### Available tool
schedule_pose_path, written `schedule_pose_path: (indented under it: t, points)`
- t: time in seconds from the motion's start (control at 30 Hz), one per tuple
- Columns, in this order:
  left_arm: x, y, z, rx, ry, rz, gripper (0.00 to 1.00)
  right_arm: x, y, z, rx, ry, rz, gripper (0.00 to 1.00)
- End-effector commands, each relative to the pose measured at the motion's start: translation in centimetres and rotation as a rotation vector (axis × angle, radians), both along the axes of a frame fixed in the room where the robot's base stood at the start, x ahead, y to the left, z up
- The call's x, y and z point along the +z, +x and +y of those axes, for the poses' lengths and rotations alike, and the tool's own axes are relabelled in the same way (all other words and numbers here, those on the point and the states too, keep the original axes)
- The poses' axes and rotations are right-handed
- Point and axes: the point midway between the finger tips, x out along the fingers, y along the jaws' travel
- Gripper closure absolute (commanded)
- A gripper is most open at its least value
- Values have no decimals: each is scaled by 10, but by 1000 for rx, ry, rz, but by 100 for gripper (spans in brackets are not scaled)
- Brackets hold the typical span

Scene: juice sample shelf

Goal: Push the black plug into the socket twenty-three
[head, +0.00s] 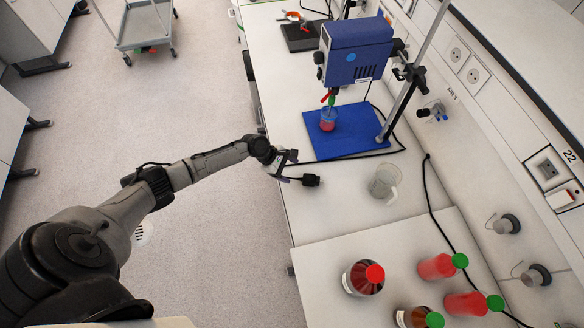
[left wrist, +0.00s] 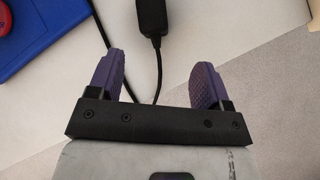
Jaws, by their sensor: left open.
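The black plug (head: 311,180) lies on the white bench in front of the blue mat. In the left wrist view, the black plug (left wrist: 152,18) is at the top edge, partly cut off, with its cable running back between the fingers. My left gripper (head: 291,168) is over the bench's left edge, just left of the plug. Its purple fingers (left wrist: 155,70) are open and apart from the plug body. A wall socket (head: 547,169) on the right is labelled 22. Two round sockets (head: 457,53) sit higher up the wall panel; no label 23 is readable. My right gripper is not in view.
A glass beaker (head: 383,181) stands right of the plug. Several bottles (head: 371,276) are in front. Taps (head: 507,224) stick out from the wall.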

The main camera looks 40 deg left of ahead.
Motion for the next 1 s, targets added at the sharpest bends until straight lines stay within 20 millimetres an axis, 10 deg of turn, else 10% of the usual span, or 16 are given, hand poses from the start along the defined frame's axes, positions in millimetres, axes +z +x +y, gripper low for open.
schedule_pose_path:
  t: [0.3,1.0]
  points:
    - [1,6,0,256,-115,134,28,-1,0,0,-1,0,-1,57]
    - [-53,33,-37,271,-124,147,28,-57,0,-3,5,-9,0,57]
